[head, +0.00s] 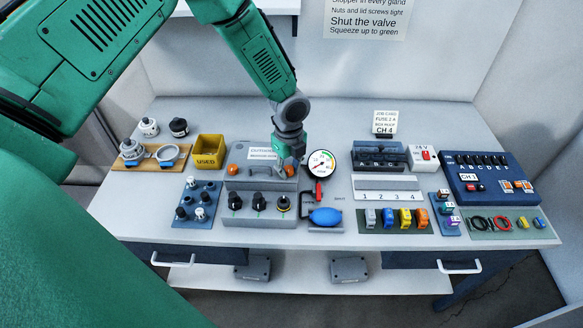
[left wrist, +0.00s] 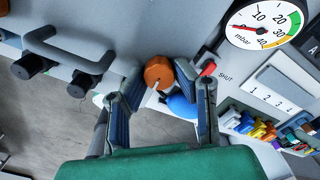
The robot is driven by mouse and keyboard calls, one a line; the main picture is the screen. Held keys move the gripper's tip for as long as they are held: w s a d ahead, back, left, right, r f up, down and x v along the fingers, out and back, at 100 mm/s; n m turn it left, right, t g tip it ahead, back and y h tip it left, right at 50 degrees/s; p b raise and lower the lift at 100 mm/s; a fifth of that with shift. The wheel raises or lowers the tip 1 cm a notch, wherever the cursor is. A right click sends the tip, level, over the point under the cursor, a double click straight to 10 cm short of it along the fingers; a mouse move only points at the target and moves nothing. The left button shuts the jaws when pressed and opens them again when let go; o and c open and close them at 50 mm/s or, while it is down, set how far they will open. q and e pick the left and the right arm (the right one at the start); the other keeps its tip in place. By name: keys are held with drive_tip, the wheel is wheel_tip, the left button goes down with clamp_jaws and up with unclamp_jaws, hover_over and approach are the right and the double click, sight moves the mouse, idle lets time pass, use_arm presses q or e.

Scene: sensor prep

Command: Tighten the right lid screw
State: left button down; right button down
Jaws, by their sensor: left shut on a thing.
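The right lid screw is an orange knob (left wrist: 159,72) with a pale slot or pin, seen between my fingertips in the left wrist view. My left gripper (left wrist: 158,80) is shut on it, one finger on each side. In the head view my left gripper (head: 289,163) points down at the right end of the grey box (head: 262,182) and largely hides that screw. The left lid screw (head: 232,169) is a similar orange knob at the box's left end. My right gripper is not in view.
A pressure gauge (head: 321,163) stands right of the gripper, above a red valve handle (head: 319,192). A blue squeeze bulb (head: 325,216) lies in front. Black glands (head: 258,202) line the box front. A yellow USED bin (head: 208,151) stands to the left.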

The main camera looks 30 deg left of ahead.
sight(288, 167)
use_arm(q)
drive_tip(key=shift+w+a, duration=0.15)
drive_tip(key=shift+a, duration=0.15)
drive_tip(key=c, duration=1.4)
unclamp_jaws()
drive_tip(key=shift+c, duration=0.2)
drive_tip(key=shift+o, duration=0.7)
drive_tip(key=shift+a+f, duration=0.1)
drive_tip(key=shift+a, duration=0.1)
drive_tip(key=shift+r, duration=0.25)
wheel_tip(288, 167, up, 11)
drive_tip(key=shift+a, duration=0.2)
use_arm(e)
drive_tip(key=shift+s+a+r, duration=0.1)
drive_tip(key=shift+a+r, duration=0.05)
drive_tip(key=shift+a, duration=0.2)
use_arm(q)
drive_tip(key=shift+w+d+r, duration=0.1)
drive_tip(key=shift+d+r, duration=0.05)
drive_tip(key=shift+d, duration=0.05)
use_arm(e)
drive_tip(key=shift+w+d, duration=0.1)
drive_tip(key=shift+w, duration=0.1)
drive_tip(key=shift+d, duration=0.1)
